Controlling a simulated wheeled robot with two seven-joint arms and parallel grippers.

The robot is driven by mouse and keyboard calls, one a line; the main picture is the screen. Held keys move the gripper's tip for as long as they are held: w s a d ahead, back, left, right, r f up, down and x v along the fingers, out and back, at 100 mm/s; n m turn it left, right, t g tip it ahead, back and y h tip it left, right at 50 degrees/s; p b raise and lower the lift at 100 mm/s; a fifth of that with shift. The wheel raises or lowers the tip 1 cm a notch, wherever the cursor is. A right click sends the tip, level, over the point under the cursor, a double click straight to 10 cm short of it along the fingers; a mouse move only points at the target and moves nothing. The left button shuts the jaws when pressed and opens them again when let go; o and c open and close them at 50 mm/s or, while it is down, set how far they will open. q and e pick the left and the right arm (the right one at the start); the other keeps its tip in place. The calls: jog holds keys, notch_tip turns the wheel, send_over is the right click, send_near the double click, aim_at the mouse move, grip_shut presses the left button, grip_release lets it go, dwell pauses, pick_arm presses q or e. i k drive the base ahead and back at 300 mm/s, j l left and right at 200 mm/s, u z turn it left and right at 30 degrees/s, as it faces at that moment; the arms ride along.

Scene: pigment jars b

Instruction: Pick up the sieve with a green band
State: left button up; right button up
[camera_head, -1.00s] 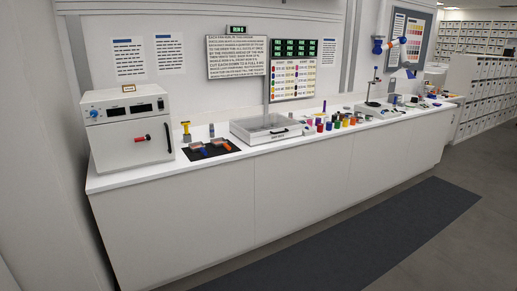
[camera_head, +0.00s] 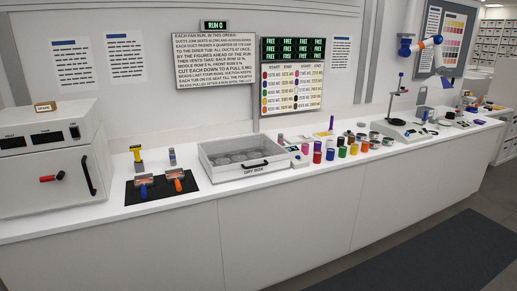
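I cannot make out a sieve with a green band for certain. Several small grey round items, possibly sieves or dishes (camera_head: 388,127), stand on the counter right of the middle, behind and beside the coloured jars. Any band on them is too small to tell. A green jar (camera_head: 342,152) stands in the row of jars in front of them. Neither of my grippers is in view.
A long white counter (camera_head: 300,185) runs along the wall. On it are a white oven (camera_head: 45,150), a black mat (camera_head: 140,194) with two brushlike tools, a dry box (camera_head: 218,172) and a stand (camera_head: 398,95). Dark floor matting (camera_head: 430,255) lies in front.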

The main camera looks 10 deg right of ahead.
aim_at(387, 141)
jog(key=i+l, duration=0.3)
jog(key=i+l+u, duration=0.1)
jog(key=i+l, duration=0.2)
jog(key=l, duration=0.2)
jog(key=i+l, duration=0.25)
jog(key=l, duration=0.2)
jog(key=i+l+u, duration=0.1)
jog(key=i+l, duration=0.45)
jog(key=l, duration=0.3)
jog(key=i+l+u, duration=0.15)
jog(key=l, duration=1.1)
jog(key=l+u, duration=0.1)
jog(key=l, duration=1.1)
jog(key=k+l, duration=0.1)
jog(key=l, duration=0.55)
jog(key=k+l, duration=0.1)
jog(key=l, duration=0.6)
jog(key=l+u, duration=0.1)
jog(key=l, duration=0.55)
jog(key=k, duration=0.05)
